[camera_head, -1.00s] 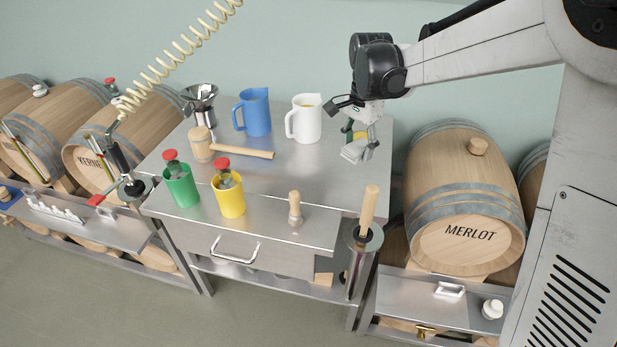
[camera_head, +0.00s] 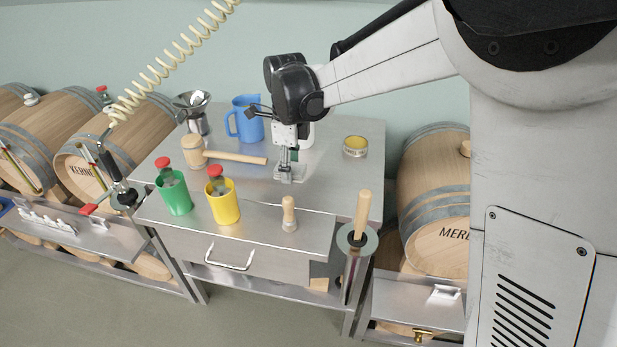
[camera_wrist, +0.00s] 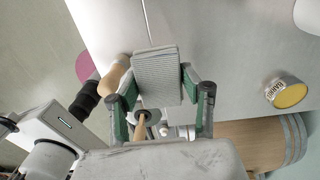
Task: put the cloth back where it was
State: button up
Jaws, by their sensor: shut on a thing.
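The cloth is a folded grey pad with a ribbed face, and it shows in the wrist view (camera_wrist: 155,76) between the two fingers. My gripper (camera_wrist: 158,90) is shut on it by its sides. In the head view my gripper (camera_head: 288,163) points down over the steel table (camera_head: 325,178), with the cloth (camera_head: 291,176) at its tips. The cloth is at or just above the tabletop, to the right of the mallet's handle end; I cannot tell whether it touches.
A wooden mallet (camera_head: 235,157), blue jug (camera_head: 249,118) and mostly hidden white jug (camera_head: 307,134) are close by. A yellow tin (camera_head: 355,146) stands to the right. Green (camera_head: 174,193) and yellow (camera_head: 222,203) cups and a wooden-handled brush (camera_head: 289,213) stand in front. The tabletop between cloth and tin is clear.

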send_over(308, 182)
notch_tip(308, 182, down, 6)
jog(key=shift+w+r, duration=0.1)
jog(key=shift+r, duration=0.1)
jog(key=shift+d+f+p, duration=0.1)
jog(key=shift+f+p, duration=0.25)
jog(key=shift+f, duration=1.7)
jog(key=shift+f, duration=0.15)
jog(key=o, duration=1.1)
notch_tip(308, 182, up, 12)
jog(key=shift+w+r, duration=0.15)
jog(key=shift+r, duration=0.1)
